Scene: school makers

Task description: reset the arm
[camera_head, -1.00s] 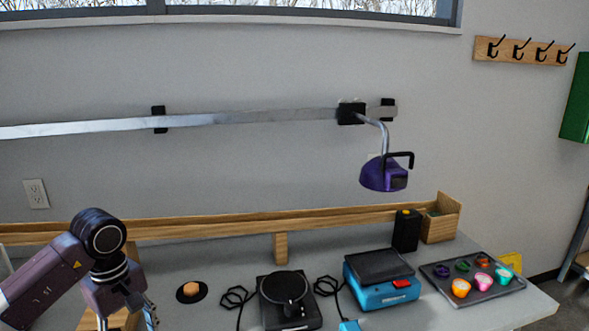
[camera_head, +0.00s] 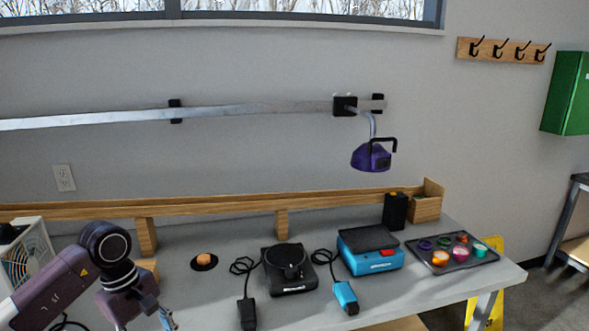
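My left gripper (camera_head: 168,318) shows at the bottom left, hanging from my purple-and-black arm over the front of the workbench. Only part of its metal fingers shows before the bottom edge cuts it off, and I cannot tell whether it is open or shut. I see nothing held in the visible part. My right arm and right gripper are out of view.
The grey workbench (camera_head: 405,291) holds a black round-plate device (camera_head: 289,271), a blue scale-like device (camera_head: 372,262) and a dark tray (camera_head: 462,259) of colourful cups. A purple lamp-like device (camera_head: 371,157) hangs from the wall rail (camera_head: 255,110). A fan unit (camera_head: 28,259) stands left, by my arm.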

